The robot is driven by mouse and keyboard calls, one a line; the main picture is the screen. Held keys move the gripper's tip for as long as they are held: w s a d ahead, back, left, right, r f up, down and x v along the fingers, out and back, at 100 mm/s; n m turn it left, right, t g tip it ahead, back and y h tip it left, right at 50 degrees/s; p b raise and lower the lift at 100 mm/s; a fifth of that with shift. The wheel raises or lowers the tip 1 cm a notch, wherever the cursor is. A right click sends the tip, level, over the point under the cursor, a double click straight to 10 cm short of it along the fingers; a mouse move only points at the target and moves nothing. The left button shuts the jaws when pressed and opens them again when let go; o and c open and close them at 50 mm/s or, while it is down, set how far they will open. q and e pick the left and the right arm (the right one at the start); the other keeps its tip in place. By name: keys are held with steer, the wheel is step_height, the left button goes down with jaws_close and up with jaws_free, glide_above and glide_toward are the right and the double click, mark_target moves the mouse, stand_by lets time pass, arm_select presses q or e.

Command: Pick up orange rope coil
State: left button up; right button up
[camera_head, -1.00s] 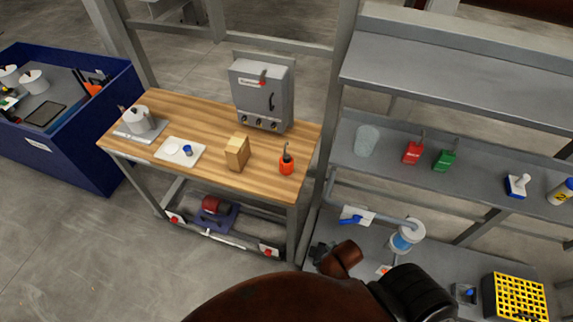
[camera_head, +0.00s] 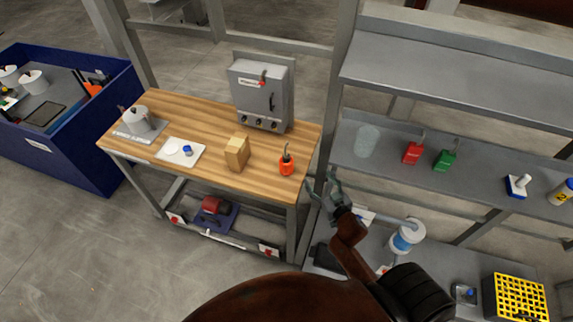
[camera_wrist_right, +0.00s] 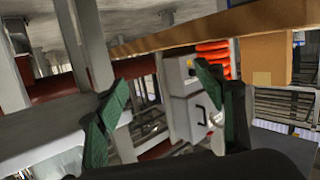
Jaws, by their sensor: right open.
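The orange rope coil (camera_head: 287,164) stands on the right end of the wooden workbench (camera_head: 215,121), near its front edge, with a dark hook-like part on top. In the right wrist view, stacked orange rings (camera_wrist_right: 212,58) show beyond the fingers, partly hidden by the right-hand finger. My right gripper (camera_head: 321,184) is open and empty, to the right of the coil and a little lower in the picture, apart from it. Its two green fingers (camera_wrist_right: 155,105) are spread wide in the wrist view. My left gripper is not in view.
A cardboard box (camera_head: 237,153) stands left of the coil, and a grey cabinet (camera_head: 262,95) behind. A metal post (camera_head: 324,150) and a grey shelf rack (camera_head: 470,95) with red and green containers are close on the right. A blue bin (camera_head: 85,140) is far left.

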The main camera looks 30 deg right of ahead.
mark_target(292, 167)
steer(key=w+a+n+y, duration=0.1)
steer(key=a+y, duration=0.1)
steer(key=w+a+r+n+t+y, duration=0.1)
steer(key=a+y, duration=0.1)
steer(key=w+a+n+t+y, duration=0.1)
steer(key=w+y, duration=0.1)
steer(key=y, duration=0.1)
steer(key=shift+a+r+n, duration=0.3)
steer(key=shift+a+n, duration=0.1)
steer(key=x, duration=0.7)
steer(key=shift+w+d+r, duration=0.15)
steer(key=shift+w+d, duration=0.1)
steer(key=shift+d, duration=0.1)
steer(key=shift+c, duration=0.3)
steer(key=c, duration=1.4)
